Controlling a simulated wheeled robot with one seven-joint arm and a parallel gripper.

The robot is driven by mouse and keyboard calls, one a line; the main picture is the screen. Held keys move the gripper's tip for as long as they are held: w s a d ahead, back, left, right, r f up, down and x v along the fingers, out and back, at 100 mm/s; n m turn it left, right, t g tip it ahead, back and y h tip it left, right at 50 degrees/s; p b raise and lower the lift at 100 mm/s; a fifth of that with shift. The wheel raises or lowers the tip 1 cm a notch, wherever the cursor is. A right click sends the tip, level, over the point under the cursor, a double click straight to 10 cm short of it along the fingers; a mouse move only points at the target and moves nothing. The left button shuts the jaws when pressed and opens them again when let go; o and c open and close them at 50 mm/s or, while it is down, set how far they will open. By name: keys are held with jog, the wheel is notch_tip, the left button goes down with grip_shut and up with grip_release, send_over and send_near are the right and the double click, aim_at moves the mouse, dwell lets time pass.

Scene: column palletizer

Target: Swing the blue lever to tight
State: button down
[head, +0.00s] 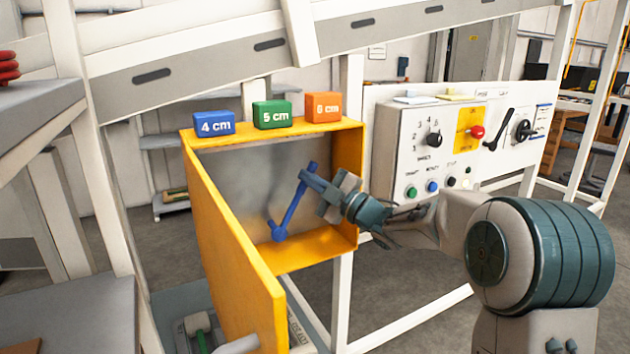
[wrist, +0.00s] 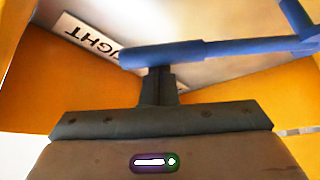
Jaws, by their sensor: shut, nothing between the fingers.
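The blue lever (head: 293,214) is inside the open yellow cabinet (head: 352,190). Its pivot is low at the back and its handle slants up to the right. My gripper (head: 311,180) reaches in from the right, with its fingertips at the upper part of the handle. In the wrist view the closed fingers (wrist: 160,82) meet the edge of the lever's thick grip (wrist: 165,54); nothing is between them, and I cannot tell if they press on it. A white label (wrist: 84,38) with upside-down letters "GHT" shows behind the grip's end, partly hidden.
The cabinet's yellow door (head: 230,250) stands open toward me on the left. Blue (head: 214,123), green (head: 272,115) and orange (head: 323,107) blocks sit on the cabinet top. A grey control box (head: 400,150) with knobs and buttons stands to the right, near my arm.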

jog(key=shift+d, duration=0.1)
jog(key=s+d+b, duration=0.1)
jog(key=s+d, duration=0.4)
jog(key=s, duration=0.2)
jog(key=shift+s+d+f, duration=0.2)
jog(key=shift+d+f, duration=0.1)
jog(key=shift+d, duration=0.1)
dwell(0.4)
